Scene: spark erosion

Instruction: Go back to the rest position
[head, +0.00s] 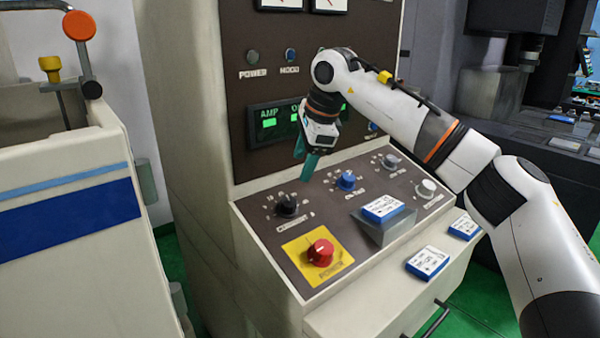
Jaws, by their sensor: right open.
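My right gripper (308,160) has teal fingers. It hangs in front of the machine's upright panel, above the sloped control panel (265,226), and appears empty. Its fingers point down, near the blue knob (346,181) and the black knob (287,206) but apart from both as far as I can tell. My right arm comes in from the right edge and hides part of the green display (269,122) and the panel behind it. My left gripper is not in view.
A red knob (320,251) sits on a yellow plate. A blue-and-white box (383,208) lies on a grey holder on the sloped panel. Two more boxes (428,263) (464,227) lie on the ledge below. A cream tank (75,190) stands at left, a dark machine (500,80) at right.

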